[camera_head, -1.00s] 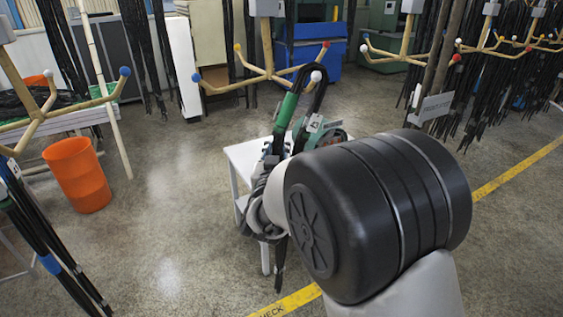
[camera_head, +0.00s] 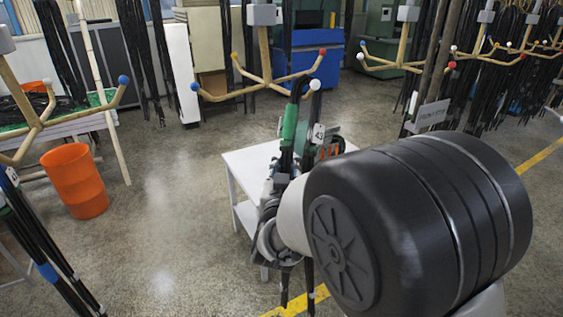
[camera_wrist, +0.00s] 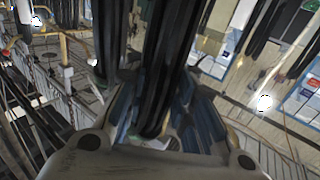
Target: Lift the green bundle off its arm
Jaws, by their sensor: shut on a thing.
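The green bundle (camera_head: 289,122) is a set of black hoses with a green band near its top. It hangs upright at the front arm of a yellow hanger (camera_head: 305,74), by the white ball tip (camera_head: 315,84). Its top is close to the arm; I cannot tell whether it still rests on it. A white number tag (camera_head: 319,133) is beside the band. My gripper (camera_wrist: 158,125) is shut on the dark hoses (camera_wrist: 165,60) in the wrist view. In the head view my wrist hides part of the gripper and lower bundle.
A white table (camera_head: 250,165) stands behind the bundle. An orange bin (camera_head: 74,181) is at the left, near another hanger (camera_head: 35,122). More hangers with black hoses fill the right, by a sign (camera_head: 432,115). A blue cabinet (camera_head: 309,55) is behind. Floor at left centre is clear.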

